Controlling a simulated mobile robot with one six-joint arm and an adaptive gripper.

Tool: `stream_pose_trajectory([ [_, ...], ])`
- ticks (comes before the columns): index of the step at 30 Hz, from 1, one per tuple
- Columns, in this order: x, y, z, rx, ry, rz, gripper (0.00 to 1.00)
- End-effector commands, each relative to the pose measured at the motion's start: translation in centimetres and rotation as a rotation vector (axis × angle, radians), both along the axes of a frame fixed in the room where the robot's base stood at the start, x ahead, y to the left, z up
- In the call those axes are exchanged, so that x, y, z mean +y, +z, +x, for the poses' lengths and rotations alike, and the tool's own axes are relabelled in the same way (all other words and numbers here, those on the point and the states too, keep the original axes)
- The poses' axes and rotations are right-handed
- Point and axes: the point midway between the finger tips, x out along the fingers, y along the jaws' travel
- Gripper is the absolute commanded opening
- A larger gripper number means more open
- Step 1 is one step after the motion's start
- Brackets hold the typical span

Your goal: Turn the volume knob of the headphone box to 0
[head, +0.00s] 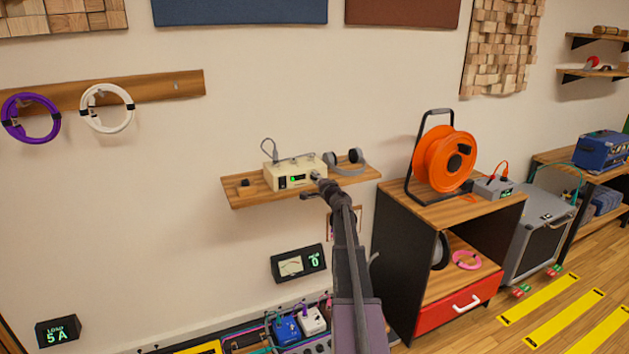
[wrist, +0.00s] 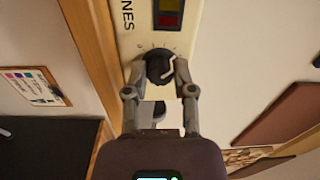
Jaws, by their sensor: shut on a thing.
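The headphone box (head: 290,174) is a cream unit with a green-lit display, standing on a wooden wall shelf. In the head view my gripper (head: 318,179) is at the right end of the box front and hides the knob.
The wooden shelf (head: 238,197) also holds grey headphones (head: 345,161) to the right of the box and a small wooden block (head: 246,188) at the left. A cabinet (head: 400,262) with an orange cable reel (head: 443,160) stands to the right. A meter (head: 298,263) hangs below the shelf.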

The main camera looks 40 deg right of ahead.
Motion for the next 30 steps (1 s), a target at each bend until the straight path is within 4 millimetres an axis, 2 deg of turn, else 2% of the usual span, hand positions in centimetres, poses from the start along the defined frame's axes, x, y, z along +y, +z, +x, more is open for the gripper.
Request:
stream_pose_trajectory([
  [30, -0.17, 0.10, 0.20, 0.222, 0.001, -0.935, 0.00],
])
